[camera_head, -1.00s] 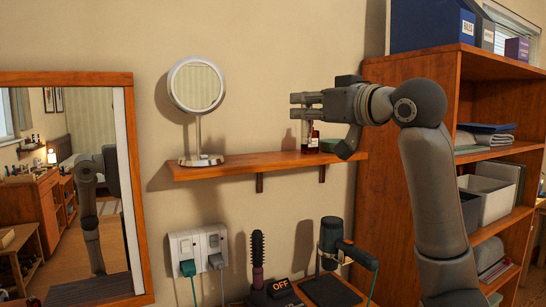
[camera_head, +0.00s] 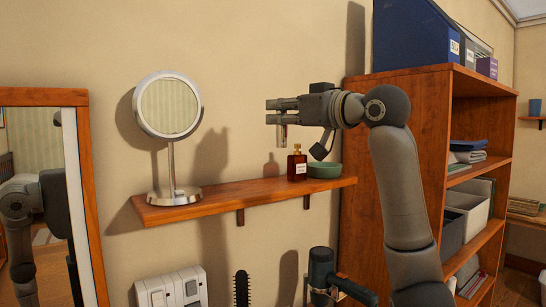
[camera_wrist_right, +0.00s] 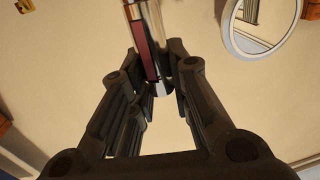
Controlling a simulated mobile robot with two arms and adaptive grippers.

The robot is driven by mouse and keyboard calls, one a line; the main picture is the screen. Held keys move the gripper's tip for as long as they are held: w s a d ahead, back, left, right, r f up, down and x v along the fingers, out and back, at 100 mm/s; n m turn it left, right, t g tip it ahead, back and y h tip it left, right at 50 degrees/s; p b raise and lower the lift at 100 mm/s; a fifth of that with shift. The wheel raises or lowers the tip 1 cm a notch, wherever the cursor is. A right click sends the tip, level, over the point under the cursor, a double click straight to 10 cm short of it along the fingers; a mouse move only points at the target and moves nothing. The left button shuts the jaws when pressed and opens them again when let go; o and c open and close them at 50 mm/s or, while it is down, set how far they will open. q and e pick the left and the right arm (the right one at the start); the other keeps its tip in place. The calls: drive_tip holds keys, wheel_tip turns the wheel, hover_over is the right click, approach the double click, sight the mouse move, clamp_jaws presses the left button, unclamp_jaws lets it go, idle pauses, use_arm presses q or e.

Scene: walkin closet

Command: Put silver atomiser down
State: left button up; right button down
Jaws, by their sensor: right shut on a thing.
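My right gripper (camera_head: 284,104) is shut on the silver atomiser (camera_head: 282,134), a slim shiny tube hanging upright below the fingers. In the right wrist view the atomiser (camera_wrist_right: 146,40) shows between the fingertips (camera_wrist_right: 160,84), with a dark red streak on its shiny side. It is held above the wooden wall shelf (camera_head: 235,200), with a gap below it. My left gripper is not in view.
A dark red bottle with a gold cap (camera_head: 297,166) and a green bowl (camera_head: 325,171) stand at the shelf's right end. A round mirror on a stand (camera_head: 169,107) is at its left. The shelf between is clear. A bookcase (camera_head: 400,160) stands right.

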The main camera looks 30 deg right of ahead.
drive_tip(key=w+d+f, duration=0.1)
drive_tip(key=w+f, duration=0.1)
drive_tip(key=f, duration=0.1)
drive_tip(key=w+d+f+p, duration=0.1)
drive_tip(key=w+f, duration=0.2)
drive_tip(key=w+d+f+p, duration=0.1)
drive_tip(key=w+f, duration=0.2)
drive_tip(key=shift+f, duration=0.75)
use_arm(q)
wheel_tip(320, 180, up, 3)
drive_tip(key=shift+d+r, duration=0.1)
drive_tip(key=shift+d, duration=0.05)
use_arm(e)
drive_tip(key=shift+s, duration=0.1)
drive_tip(key=shift+f, duration=0.1)
drive_tip(key=c, duration=1.3)
unclamp_jaws()
drive_tip(key=shift+c, duration=0.2)
